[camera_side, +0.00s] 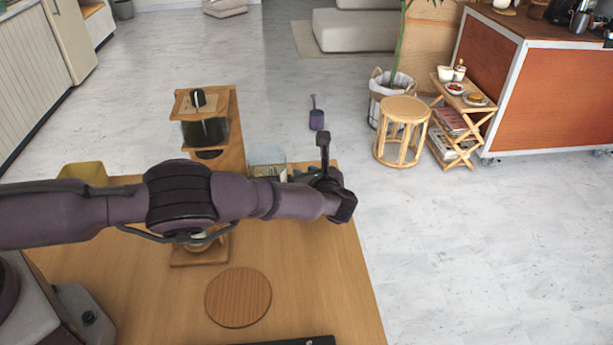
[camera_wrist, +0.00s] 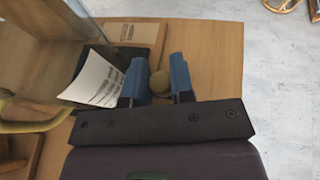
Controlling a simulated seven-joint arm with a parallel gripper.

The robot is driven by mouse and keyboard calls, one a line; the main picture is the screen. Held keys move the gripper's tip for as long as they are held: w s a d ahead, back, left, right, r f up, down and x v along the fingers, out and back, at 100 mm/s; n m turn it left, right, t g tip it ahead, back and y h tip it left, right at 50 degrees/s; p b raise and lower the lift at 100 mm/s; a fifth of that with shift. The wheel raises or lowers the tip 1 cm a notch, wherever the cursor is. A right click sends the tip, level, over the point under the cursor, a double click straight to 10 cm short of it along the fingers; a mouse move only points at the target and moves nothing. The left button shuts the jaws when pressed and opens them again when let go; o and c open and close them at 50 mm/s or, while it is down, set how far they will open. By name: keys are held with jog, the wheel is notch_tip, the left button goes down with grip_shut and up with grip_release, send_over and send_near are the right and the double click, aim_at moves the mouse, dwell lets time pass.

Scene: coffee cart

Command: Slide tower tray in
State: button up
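The wooden drip tower (camera_side: 232,135) stands on the table, with a dark vessel (camera_side: 205,132) held near its top. My arm crosses in front of its lower part. My gripper (camera_side: 325,185) is low near the table's right edge, to the right of the tower. What the knob is fixed to is hidden below the fingers. I cannot make out the tower tray clearly in either view.
A clear container (camera_side: 266,158) stands behind my arm; a printed white card (camera_wrist: 95,80) lies left of my fingers. A round wooden board (camera_side: 238,297) lies on the table (camera_side: 310,280). A yellow object (camera_side: 84,172) is at left. The table's right side is mostly bare.

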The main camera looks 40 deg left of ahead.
grip_shut()
jog(key=shift+s+a, duration=0.1)
jog(key=s+a, duration=0.8)
jog(key=shift+s, duration=0.1)
jog(key=o, duration=0.8)
grip_release()
jog(key=shift+d, duration=0.1)
jog(key=shift+d+r, duration=0.1)
jog(key=shift+d, duration=0.15)
jog(key=v, duration=1.2)
jog(key=shift+s+d, duration=0.1)
jog(key=shift+d, duration=0.05)
